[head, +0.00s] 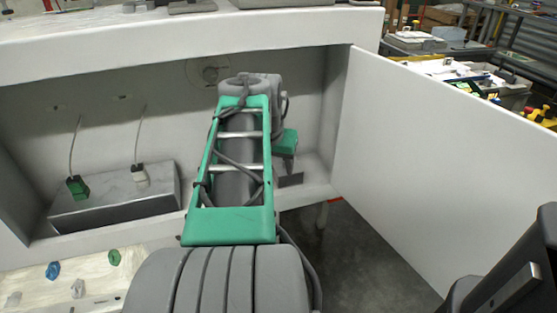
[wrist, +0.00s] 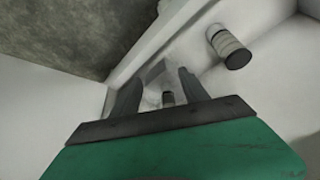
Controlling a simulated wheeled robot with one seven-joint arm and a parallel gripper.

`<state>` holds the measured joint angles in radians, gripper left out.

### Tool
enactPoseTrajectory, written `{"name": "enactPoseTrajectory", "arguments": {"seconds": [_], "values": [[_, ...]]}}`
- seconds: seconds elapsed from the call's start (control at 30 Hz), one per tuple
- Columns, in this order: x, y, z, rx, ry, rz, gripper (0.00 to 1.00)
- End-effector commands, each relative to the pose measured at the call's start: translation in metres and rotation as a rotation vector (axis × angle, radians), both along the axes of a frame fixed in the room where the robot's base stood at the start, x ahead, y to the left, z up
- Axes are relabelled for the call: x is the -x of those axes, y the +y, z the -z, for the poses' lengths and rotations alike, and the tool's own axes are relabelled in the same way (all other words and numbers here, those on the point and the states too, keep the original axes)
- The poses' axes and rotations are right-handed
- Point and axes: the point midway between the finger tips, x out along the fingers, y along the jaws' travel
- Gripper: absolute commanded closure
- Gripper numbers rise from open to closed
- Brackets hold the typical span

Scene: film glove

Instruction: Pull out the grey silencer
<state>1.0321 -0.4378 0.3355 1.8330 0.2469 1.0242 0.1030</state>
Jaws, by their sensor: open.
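In the wrist view my gripper (wrist: 160,82) is open, its two dark fingers apart and pointing into the white cabinet. A small dark-ended grey piece (wrist: 167,98) shows in the gap between the fingers, partly hidden by the gripper's body; I cannot tell whether it is the silencer or whether a finger touches it. A larger light grey cylinder (wrist: 229,47) with a ribbed band and dark end stands out from the white surface, right of the fingers and clear of them. In the head view my arm covers this area, and no silencer can be made out.
The cabinet door (head: 430,150) stands open at the right. A cluttered workbench (head: 450,70) is behind the door.

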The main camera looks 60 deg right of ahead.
Motion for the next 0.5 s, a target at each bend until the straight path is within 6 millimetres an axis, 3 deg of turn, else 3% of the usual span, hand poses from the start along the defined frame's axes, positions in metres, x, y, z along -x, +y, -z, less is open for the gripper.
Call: {"name": "enactPoseTrajectory", "arguments": {"seconds": [0.4, 0.5], "values": [[-0.018, -0.094, 0.002, -0.003, 0.002, 0.003, 0.48], [-0.02, -0.105, 0.014, -0.004, 0.002, 0.003, 0.48]]}}
